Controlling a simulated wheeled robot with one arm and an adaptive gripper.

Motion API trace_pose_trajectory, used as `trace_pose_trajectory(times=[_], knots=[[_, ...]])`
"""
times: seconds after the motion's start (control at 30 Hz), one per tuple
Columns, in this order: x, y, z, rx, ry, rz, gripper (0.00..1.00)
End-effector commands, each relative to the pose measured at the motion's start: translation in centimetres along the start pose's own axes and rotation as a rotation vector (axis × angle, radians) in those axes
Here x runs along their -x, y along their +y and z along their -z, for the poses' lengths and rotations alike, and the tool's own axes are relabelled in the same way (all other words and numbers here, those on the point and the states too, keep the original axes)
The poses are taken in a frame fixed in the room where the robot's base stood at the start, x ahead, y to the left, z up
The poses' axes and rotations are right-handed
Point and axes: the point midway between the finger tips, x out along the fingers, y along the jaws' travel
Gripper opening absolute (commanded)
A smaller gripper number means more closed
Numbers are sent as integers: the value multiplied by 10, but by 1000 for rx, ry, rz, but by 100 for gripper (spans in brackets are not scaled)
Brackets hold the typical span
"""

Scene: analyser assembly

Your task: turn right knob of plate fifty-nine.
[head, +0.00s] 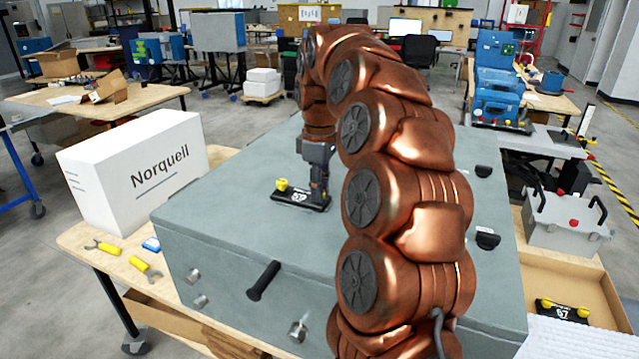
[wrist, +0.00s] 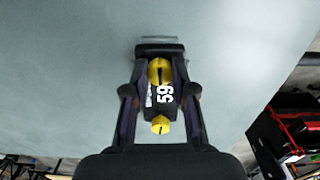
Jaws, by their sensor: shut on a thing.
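Plate fifty-nine (head: 291,196) is a small black plate lying on top of the large grey analyser housing (head: 235,222). In the wrist view it carries a white "59" (wrist: 164,94) and two yellow knobs. The left knob (head: 282,184) stands free in the head view and appears nearest the bottom in the wrist view (wrist: 160,125). The right knob (wrist: 160,72) is between my fingers at the other end of the plate. My gripper (head: 318,200) points down over the plate's right end, shut on the right knob. In the head view the gripper hides that knob.
A white Norquell box (head: 148,172) stands left of the housing, with yellow-handled tools (head: 146,268) near it. A black handle (head: 263,281) sticks out of the housing's front. Another black numbered plate (head: 562,311) lies in an open tray (head: 585,271) at lower right.

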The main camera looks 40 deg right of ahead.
Motion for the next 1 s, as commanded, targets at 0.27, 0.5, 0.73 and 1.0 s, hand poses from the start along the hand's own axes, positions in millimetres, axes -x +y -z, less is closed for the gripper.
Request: trace_pose_trajectory(times=[0.27,0.5,0.73,1.0], knots=[[0,-2,0,262,-2,9,0],[0,-2,0,491,-2,10,0],[0,-2,0,709,-1,10,0],[0,-2,0,965,1,12,0]])
